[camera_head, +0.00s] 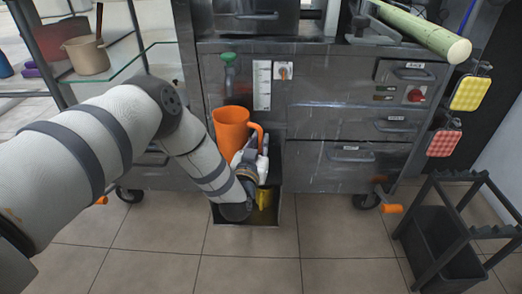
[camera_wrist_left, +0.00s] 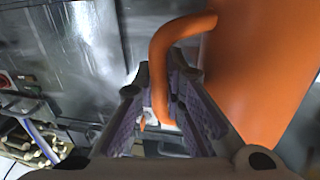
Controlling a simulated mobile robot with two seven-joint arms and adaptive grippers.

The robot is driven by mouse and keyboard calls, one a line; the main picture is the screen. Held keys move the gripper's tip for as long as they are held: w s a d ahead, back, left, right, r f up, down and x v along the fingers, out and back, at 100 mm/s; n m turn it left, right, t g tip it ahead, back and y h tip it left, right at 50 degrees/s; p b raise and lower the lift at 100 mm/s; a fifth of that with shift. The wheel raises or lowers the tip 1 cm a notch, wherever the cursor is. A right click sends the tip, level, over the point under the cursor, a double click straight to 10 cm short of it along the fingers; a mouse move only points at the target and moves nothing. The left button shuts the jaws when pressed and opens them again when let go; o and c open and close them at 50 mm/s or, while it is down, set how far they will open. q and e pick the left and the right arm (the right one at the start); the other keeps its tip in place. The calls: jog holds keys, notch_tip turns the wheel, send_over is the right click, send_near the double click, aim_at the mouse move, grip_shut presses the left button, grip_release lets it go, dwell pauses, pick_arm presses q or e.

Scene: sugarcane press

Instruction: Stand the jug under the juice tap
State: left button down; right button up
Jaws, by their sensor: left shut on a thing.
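The orange jug (camera_head: 230,133) stands upright in front of the steel press cabinet, at the recessed bay above a low tray (camera_head: 277,217). Its handle is on the right side. My left gripper (camera_head: 262,155) comes in from below and is shut on the jug's handle. In the left wrist view the orange handle (camera_wrist_left: 160,75) runs down between the fingers, and the jug's body (camera_wrist_left: 265,70) fills the right. The juice tap with a green top (camera_head: 229,60) is on the cabinet front, above the jug. I cannot tell whether the jug's base touches anything. My right gripper is not in view.
A glass shelf with a tan pot (camera_head: 87,55) stands at the left. A black rack (camera_head: 445,240) stands on the floor at the right. A sugarcane stalk (camera_head: 425,33) lies on top right. Yellow and red pads (camera_head: 469,93) hang at the cabinet's right edge.

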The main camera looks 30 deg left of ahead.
pick_arm(q)
jog(key=shift+f, duration=0.95)
jog(key=shift+f, duration=0.2)
jog(key=c, duration=1.7)
grip_release()
jog(key=shift+o, duration=0.2)
